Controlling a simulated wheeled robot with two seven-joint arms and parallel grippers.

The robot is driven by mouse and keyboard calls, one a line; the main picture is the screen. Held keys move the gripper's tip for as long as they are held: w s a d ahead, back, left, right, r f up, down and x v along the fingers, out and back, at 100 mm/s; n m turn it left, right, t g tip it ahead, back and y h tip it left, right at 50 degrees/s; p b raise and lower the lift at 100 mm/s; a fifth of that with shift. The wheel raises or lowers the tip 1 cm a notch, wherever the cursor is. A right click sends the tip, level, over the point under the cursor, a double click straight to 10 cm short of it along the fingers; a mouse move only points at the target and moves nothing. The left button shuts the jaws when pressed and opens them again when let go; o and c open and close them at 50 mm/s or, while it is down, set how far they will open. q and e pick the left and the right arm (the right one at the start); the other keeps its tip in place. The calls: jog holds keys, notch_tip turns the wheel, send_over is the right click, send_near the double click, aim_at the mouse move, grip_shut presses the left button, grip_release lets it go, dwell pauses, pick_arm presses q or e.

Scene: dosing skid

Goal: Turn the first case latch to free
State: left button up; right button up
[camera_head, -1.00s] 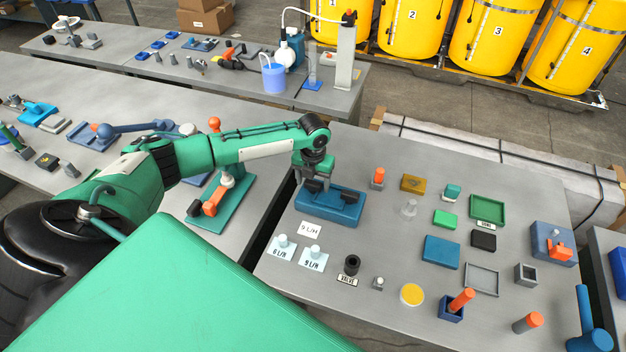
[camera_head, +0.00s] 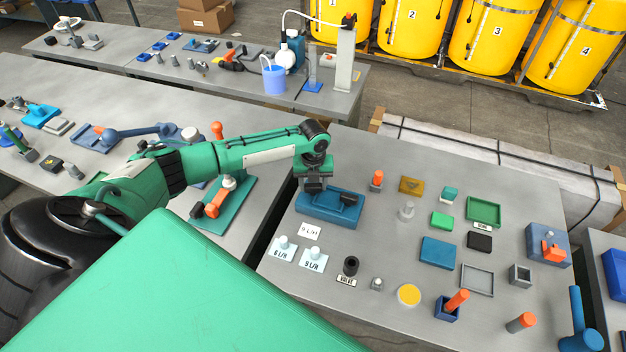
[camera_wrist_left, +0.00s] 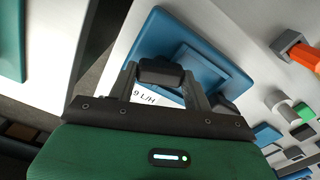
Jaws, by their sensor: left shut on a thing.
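The blue case (camera_head: 328,212) lies on the grey table in the head view, with two black latches on top. My left gripper (camera_head: 314,184) points down over its left end, shut on the first case latch. In the left wrist view the gripper's two fingers (camera_wrist_left: 162,86) stand on either side of that black latch (camera_wrist_left: 160,71), above the blue case (camera_wrist_left: 150,38). The second latch (camera_head: 348,199) is free, to the right of the gripper; it shows partly behind a finger in the wrist view (camera_wrist_left: 226,107). My right gripper is not in view.
A 9 L/H card (camera_head: 306,232) and two labelled white pieces (camera_head: 283,245) lie in front of the case. A gap separates this table from the left one.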

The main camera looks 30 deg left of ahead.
pick_arm(q)
jog(key=n+p, duration=0.1)
jog(key=n, duration=0.1)
jog(key=shift+r+n, duration=0.15)
jog(key=shift+n, duration=0.25)
jog(key=n+p, duration=0.3)
jog(key=n, duration=0.1)
jog(key=shift+w+n, duration=0.1)
jog(key=shift+n, duration=0.2)
jog(key=n+p, duration=0.1)
jog(key=n, duration=0.2)
jog(key=shift+p, duration=0.3)
jog(key=shift+a+n+p, duration=0.1)
jog(key=shift+n+p, duration=0.45)
jog(key=shift+n, duration=1.15)
jog(key=o, duration=1)
